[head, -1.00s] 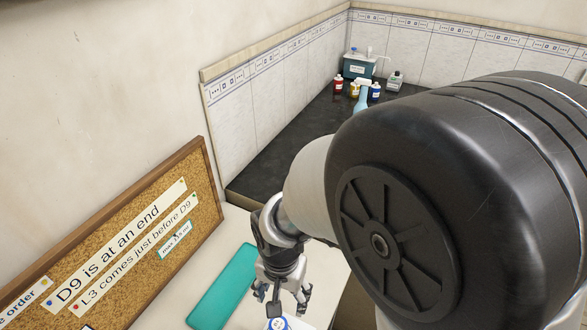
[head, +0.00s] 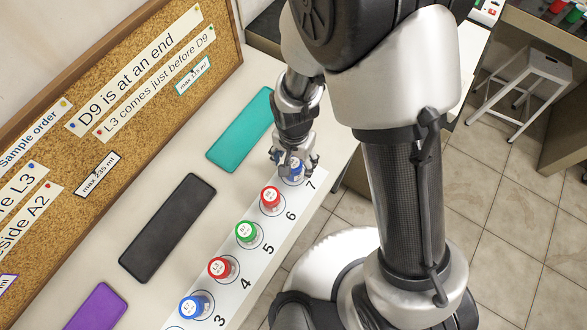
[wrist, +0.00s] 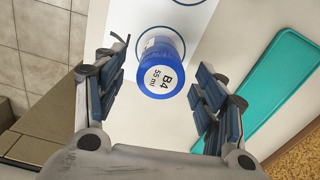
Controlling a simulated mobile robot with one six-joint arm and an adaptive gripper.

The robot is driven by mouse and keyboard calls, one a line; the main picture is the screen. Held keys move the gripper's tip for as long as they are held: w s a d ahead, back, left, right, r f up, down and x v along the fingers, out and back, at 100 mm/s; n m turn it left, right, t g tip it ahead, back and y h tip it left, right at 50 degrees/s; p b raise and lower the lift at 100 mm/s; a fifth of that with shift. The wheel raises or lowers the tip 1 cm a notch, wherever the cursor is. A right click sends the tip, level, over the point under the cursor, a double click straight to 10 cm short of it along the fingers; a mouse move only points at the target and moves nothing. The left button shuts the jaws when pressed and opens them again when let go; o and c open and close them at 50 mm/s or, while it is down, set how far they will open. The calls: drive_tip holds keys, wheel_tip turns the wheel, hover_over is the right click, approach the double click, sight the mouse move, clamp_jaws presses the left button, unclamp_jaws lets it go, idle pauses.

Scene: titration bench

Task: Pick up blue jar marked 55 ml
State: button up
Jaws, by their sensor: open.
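The blue jar (wrist: 161,66) shows in the wrist view with a white lid label reading "B4 55 ml". It stands on the white numbered strip, between the two open fingers of my gripper (wrist: 158,100), with space on both sides. In the head view my gripper (head: 293,168) is above the blue jar (head: 297,176) by the number 7, and its fingers partly hide the jar. The gripper holds nothing.
On the strip (head: 284,231) stand a red jar (head: 270,197), a green jar (head: 247,232), another red jar (head: 221,268) and another blue jar (head: 195,306). Teal (head: 240,130), black (head: 168,227) and purple (head: 97,310) mats lie beside it. A corkboard (head: 140,100) borders the table.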

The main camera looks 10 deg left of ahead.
wheel_tip(320, 180, down, 5)
drive_tip(key=shift+s+b, duration=0.1)
drive_tip(key=shift+b, duration=0.9)
drive_tip(key=shift+r, duration=0.1)
drive_tip(key=c, duration=1.2)
drive_tip(key=shift+o, duration=0.2)
drive_tip(key=shift+r, duration=0.1)
